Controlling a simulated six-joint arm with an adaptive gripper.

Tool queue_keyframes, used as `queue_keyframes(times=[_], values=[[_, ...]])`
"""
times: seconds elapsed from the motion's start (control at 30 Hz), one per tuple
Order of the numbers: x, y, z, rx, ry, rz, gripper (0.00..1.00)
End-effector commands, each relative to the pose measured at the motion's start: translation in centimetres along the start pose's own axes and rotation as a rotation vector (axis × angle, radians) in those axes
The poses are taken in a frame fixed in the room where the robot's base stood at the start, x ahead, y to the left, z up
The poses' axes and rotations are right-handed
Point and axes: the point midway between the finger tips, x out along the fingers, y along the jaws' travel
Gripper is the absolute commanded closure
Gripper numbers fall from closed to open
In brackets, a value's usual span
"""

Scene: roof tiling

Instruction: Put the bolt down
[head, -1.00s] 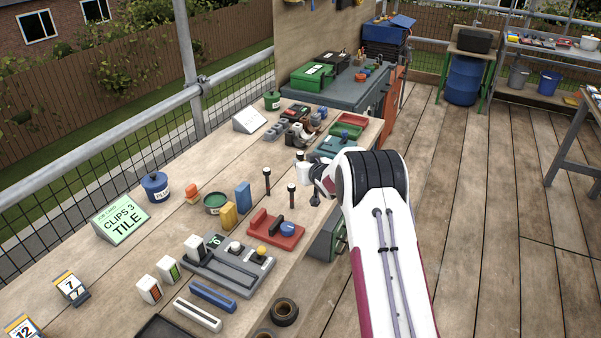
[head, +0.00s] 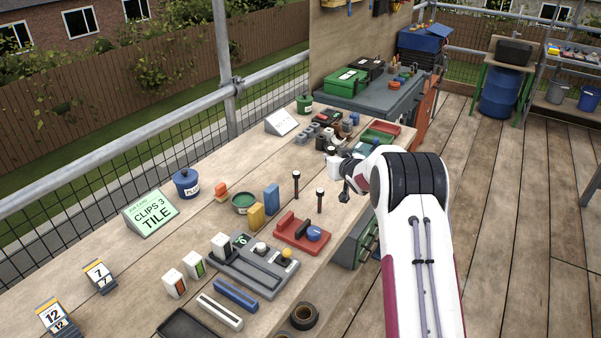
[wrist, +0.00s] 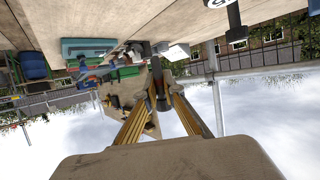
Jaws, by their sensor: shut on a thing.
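My gripper (head: 346,194) hangs at the bench's right side, at the end of my white arm. In the wrist view, its two yellow-brown fingers (wrist: 159,98) come together on a small dark piece (wrist: 160,86), which I take to be the bolt. The fingers hide part of it. The head view does not show the held bolt clearly. Two dark upright pins with pale tops, a left one (head: 296,184) and a right one (head: 320,201), stand on the bench just left of my gripper, apart from it.
A red tray (head: 296,233) with a blue knob and a grey fixture (head: 250,265) are on the wooden bench nearer the camera. Blue and yellow blocks and tins stand left of the pins. A green sign reading "CLIPS 3 TILE" (head: 152,212) stands near the railing.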

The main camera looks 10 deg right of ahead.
Motion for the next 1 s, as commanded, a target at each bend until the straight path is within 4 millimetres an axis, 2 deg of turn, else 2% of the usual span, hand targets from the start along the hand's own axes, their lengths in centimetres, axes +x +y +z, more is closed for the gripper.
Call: queue_keyframes(times=[0.27,0.47,0.67,0.83,1.0], values=[[0.0,-0.2,-0.1,-0.001,0.001,-0.001,1.00],[0.3,-2.1,-0.8,-0.006,0.002,-0.012,1.00],[0.9,-6.6,-2.6,-0.013,0.004,-0.033,1.00],[1.2,-11.8,-4.5,-0.019,0.005,-0.050,1.00],[1.2,-15.2,-5.7,-0.021,0.006,-0.052,1.00]])
